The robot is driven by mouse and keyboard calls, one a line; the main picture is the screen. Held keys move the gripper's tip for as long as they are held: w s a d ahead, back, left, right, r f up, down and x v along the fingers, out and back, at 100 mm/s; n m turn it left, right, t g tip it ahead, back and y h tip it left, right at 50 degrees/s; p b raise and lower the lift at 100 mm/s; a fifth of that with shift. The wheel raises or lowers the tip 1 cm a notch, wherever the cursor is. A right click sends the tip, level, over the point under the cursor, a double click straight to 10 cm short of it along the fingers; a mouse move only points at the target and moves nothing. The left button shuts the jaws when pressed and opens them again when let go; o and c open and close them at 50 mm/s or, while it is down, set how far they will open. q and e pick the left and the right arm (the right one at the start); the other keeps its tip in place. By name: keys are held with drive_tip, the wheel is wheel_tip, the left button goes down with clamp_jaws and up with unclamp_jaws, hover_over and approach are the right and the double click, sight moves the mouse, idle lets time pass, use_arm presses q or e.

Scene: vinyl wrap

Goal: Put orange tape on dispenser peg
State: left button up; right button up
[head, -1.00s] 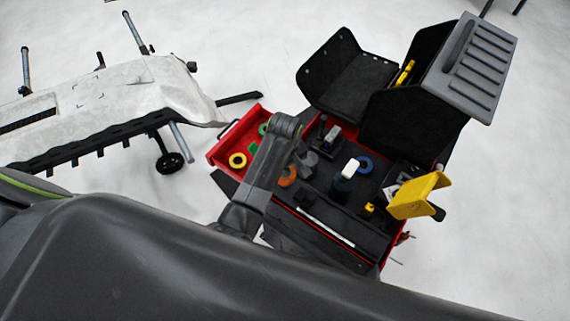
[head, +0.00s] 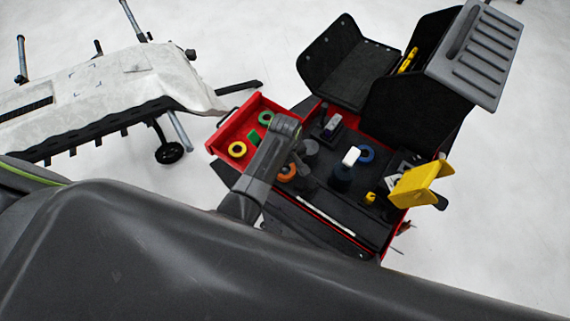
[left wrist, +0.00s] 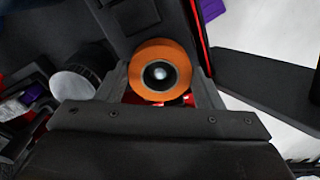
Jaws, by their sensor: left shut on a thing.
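The orange tape (head: 287,172) is a ring low over the black work top, partly hidden by my left arm in the head view. In the left wrist view the orange tape (left wrist: 137,72) sits between the two fingers of my left gripper (left wrist: 162,80), which is shut on it. Its hole faces the wrist camera; a rounded grey tip on a dark background shows inside. I cannot tell whether this tip is the peg or whether the tape is around it. No dispenser peg is clearly identifiable in the head view. My right gripper is not in view.
A blue roll (head: 366,154), a dark cylinder (head: 341,179) and a yellow bracket (head: 414,186) stand to the right. A white-covered table (head: 110,82) is at the left.

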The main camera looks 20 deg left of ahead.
use_arm(q)
drive_tip(key=o, duration=1.1)
drive_tip(key=shift+c, duration=0.2)
